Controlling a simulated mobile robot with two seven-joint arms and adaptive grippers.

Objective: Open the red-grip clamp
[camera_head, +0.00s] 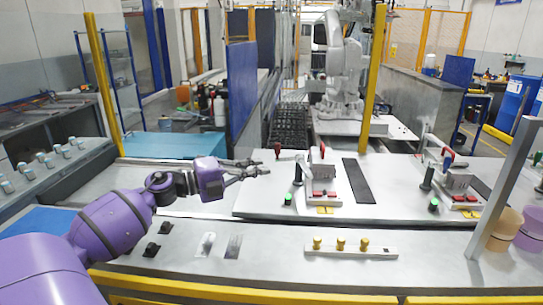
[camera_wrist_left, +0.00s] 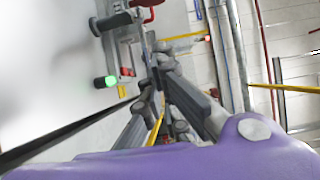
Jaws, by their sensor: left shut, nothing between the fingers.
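A clamp with an upright red grip (camera_head: 322,151) stands on a white and grey fixture (camera_head: 322,186) at the centre of the metal table (camera_head: 270,203). In the left wrist view, the gripper's dark fingers (camera_wrist_left: 158,72) fill the middle, and a red handle (camera_wrist_left: 146,3) shows at the top edge. My right gripper is not in view.
A small red knob (camera_head: 278,148) stands near the table's far edge. Green-lit buttons (camera_head: 287,200) sit beside the fixtures. A strip with brass knobs (camera_head: 340,245) lies in front. A yellow post (camera_head: 374,80) rises behind. A grey post (camera_head: 503,190) stands at right.

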